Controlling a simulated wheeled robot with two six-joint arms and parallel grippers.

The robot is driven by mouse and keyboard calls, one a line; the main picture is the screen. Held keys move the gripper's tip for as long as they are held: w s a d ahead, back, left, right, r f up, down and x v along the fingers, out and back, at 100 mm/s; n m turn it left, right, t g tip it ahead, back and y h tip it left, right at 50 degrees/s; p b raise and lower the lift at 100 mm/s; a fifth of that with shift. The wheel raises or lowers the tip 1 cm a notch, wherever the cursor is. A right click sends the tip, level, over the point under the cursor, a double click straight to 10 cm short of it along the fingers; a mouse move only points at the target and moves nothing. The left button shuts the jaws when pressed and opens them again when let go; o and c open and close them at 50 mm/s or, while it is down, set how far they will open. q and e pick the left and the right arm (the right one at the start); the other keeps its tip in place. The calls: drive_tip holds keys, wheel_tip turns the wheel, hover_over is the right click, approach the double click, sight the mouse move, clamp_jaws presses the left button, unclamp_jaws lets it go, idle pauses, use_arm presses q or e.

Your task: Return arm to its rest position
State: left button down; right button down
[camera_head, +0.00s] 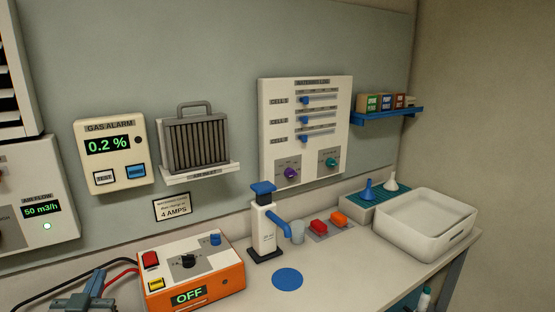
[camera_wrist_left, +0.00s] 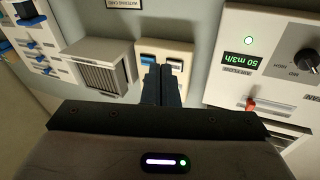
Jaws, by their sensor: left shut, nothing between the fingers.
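My left gripper (camera_head: 99,275) shows at the bottom left of the head view, partly cut off by the frame edge. It is left of the orange charger box (camera_head: 190,278), by the red and black cables. In the left wrist view its two dark fingers (camera_wrist_left: 161,75) lie side by side, closed, with nothing held between them. They point toward the wall, and the gas alarm (camera_wrist_left: 165,58) is behind them, partly covered. My right gripper is in neither view.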

use_arm(q)
drive_tip(key=s+d+f+g, duration=0.1)
drive_tip(key=s+f+g, duration=0.35)
drive_tip(key=f, duration=0.45)
drive_tip(key=s+d+f+g, duration=0.2)
drive_tip(key=s+f+g, duration=0.2)
drive_tip(key=s+f, duration=0.3)
drive_tip(key=s+d+f+m+g+h, duration=0.1)
drive_tip(key=s+d+f+g+h, duration=0.15)
drive_tip(key=s+d+f, duration=0.4)
drive_tip(key=s+d+f+m+g+h, duration=0.1)
drive_tip(key=s+f+g, duration=0.3)
drive_tip(key=s, duration=0.5)
wheel_tip(320, 180, down, 29)
drive_tip(key=a+g, duration=0.2)
drive_tip(key=a, duration=0.1)
drive_tip(key=s+a+f, duration=0.1)
drive_tip(key=s+f, duration=1.8)
drive_tip(key=f, duration=0.1)
drive_tip(key=shift+f+n+g, duration=0.3)
drive_tip(key=shift+f+g, duration=0.05)
drive_tip(key=shift+g, duration=0.05)
drive_tip(key=c, duration=2.1)
unclamp_jaws()
drive_tip(key=shift+a+y, duration=0.1)
drive_tip(key=shift+y, duration=0.15)
